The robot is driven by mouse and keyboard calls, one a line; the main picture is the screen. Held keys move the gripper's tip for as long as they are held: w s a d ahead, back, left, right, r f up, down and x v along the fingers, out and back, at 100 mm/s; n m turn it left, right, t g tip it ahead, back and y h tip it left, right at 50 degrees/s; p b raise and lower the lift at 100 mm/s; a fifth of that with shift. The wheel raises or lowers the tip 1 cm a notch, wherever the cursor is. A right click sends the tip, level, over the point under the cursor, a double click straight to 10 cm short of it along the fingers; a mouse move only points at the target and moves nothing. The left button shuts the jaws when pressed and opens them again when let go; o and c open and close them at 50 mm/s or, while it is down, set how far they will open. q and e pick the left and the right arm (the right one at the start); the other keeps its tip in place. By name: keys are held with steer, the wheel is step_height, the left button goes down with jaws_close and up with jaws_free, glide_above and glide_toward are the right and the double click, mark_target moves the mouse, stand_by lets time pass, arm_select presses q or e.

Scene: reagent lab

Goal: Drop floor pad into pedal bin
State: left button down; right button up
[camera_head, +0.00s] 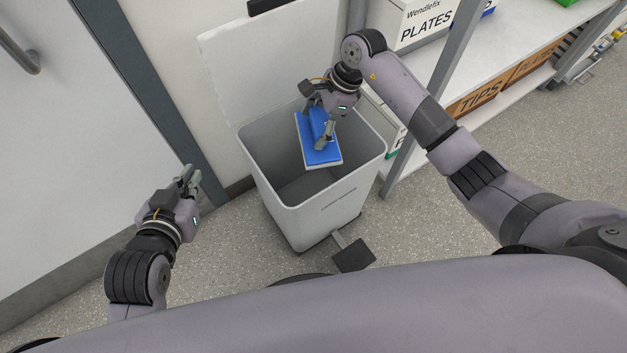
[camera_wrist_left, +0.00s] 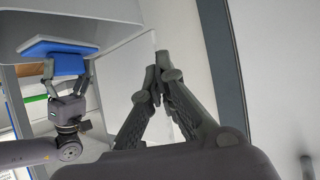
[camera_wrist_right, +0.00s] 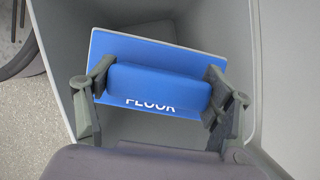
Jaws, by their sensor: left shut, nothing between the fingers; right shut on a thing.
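The floor pad is blue with a pale edge and a raised blue grip block (camera_head: 318,126). In the right wrist view the pad (camera_wrist_right: 190,54) shows the white word "FLOOR". My right gripper (camera_head: 320,128) is shut on the pad's block, one finger on each side, and holds it over the open mouth of the pedal bin. The pedal bin (camera_head: 318,215) is light grey, with its lid (camera_head: 262,55) raised at the back and a dark pedal (camera_head: 354,255) in front. The bin's floor is partly hidden by the pad. My left gripper (camera_head: 188,178) is shut and empty, left of the bin.
A shelf rack (camera_head: 508,55) with boxes marked "PLATES" (camera_head: 425,25) and "TIPS" (camera_head: 480,97) stands to the right of the bin. A white door (camera_head: 70,120) with a grey frame is at the left. Speckled floor (camera_head: 430,240) is clear in front of the rack.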

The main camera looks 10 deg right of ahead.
arm_select(q)
steer(key=shift+w+d+r+t, duration=0.15)
steer(key=shift+w+r+t, duration=0.25)
steer(key=shift+r, duration=0.2)
arm_select(e)
steer(key=shift+f, duration=0.2)
steer(key=o, duration=1.3)
steer(key=v, duration=1.2)
